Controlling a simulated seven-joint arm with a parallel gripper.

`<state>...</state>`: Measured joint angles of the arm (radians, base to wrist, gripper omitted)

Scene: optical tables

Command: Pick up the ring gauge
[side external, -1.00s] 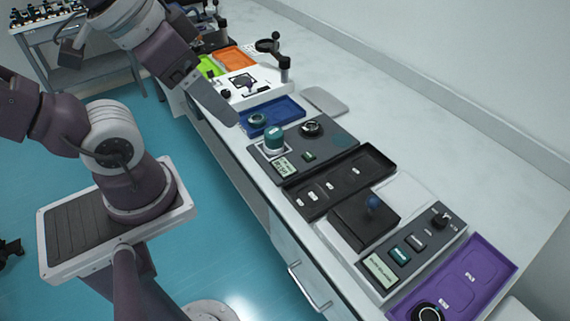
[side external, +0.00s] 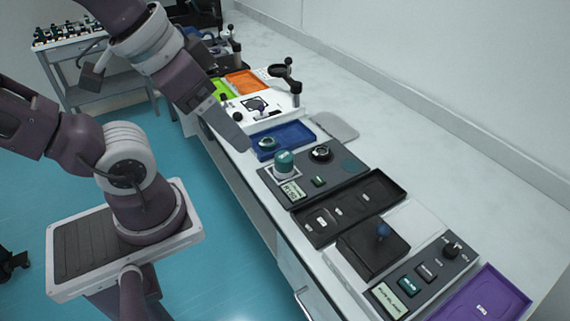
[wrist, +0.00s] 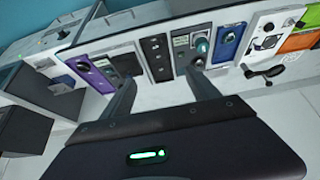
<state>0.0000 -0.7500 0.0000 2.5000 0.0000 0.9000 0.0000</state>
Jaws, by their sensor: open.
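A teal ring with a pale opening (side external: 267,143), which looks like the ring gauge, lies in the left part of the blue tray (side external: 299,131). In the wrist view the ring (wrist: 230,37) is small, in the blue tray beyond and right of the right finger. My gripper (wrist: 162,92) is open and empty, its two fingers apart above the bench. In the side view my gripper (side external: 240,141) is just left of the blue tray, apart from the ring; one finger mostly hides the other.
A grey panel with a teal-capped post (side external: 284,162) adjoins the blue tray. A black compartment tray (side external: 350,207), a dark block with a blue knob (side external: 383,231) and a purple tray (side external: 484,302) follow. Orange (side external: 243,81) and green trays lie behind. The bench along the wall is mostly clear.

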